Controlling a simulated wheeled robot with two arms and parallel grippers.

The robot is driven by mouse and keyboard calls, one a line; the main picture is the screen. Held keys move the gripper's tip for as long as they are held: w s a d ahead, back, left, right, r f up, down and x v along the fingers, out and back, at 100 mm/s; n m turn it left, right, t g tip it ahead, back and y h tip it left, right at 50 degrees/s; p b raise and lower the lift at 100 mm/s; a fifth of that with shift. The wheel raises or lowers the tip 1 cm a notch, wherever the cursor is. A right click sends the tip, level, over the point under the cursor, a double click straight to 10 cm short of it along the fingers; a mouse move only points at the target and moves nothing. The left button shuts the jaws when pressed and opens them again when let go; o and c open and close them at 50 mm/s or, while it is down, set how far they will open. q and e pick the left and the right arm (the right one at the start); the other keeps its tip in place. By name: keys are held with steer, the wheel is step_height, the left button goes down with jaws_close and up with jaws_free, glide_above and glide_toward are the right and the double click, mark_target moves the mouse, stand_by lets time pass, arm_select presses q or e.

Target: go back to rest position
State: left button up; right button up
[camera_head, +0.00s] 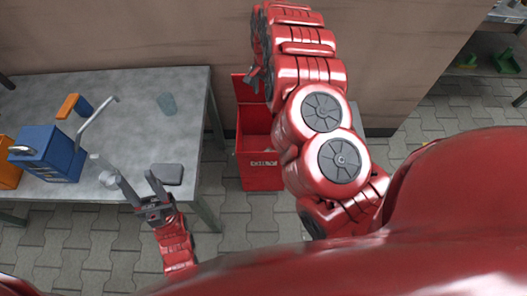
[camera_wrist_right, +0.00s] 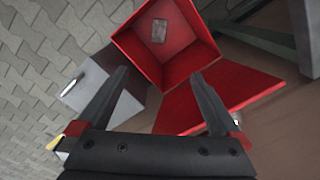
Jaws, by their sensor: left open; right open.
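My left gripper (camera_head: 134,177) is open over the front right edge of the grey table, its fingers pointing away from me. A pale round-ended item (camera_head: 106,178) shows close by its left finger; I cannot tell if they touch. My right gripper (camera_wrist_right: 160,80) is open with nothing between its fingers. In the head view it is small and partly hidden by my right arm, above the red bin (camera_head: 262,172). In the right wrist view the red bin (camera_wrist_right: 190,62) lies beyond the fingertips, open, with a small grey-brown item (camera_wrist_right: 159,31) inside.
The grey table (camera_head: 135,90) holds a blue toolbox (camera_head: 50,153), an orange-and-blue item (camera_head: 70,105), a bent metal bar (camera_head: 97,120), a translucent cup (camera_head: 167,103) and a dark pad (camera_head: 167,174). A grey box (camera_wrist_right: 100,75) stands beside the bin. A wall rises behind.

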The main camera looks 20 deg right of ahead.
steer(key=shift+r, duration=0.85)
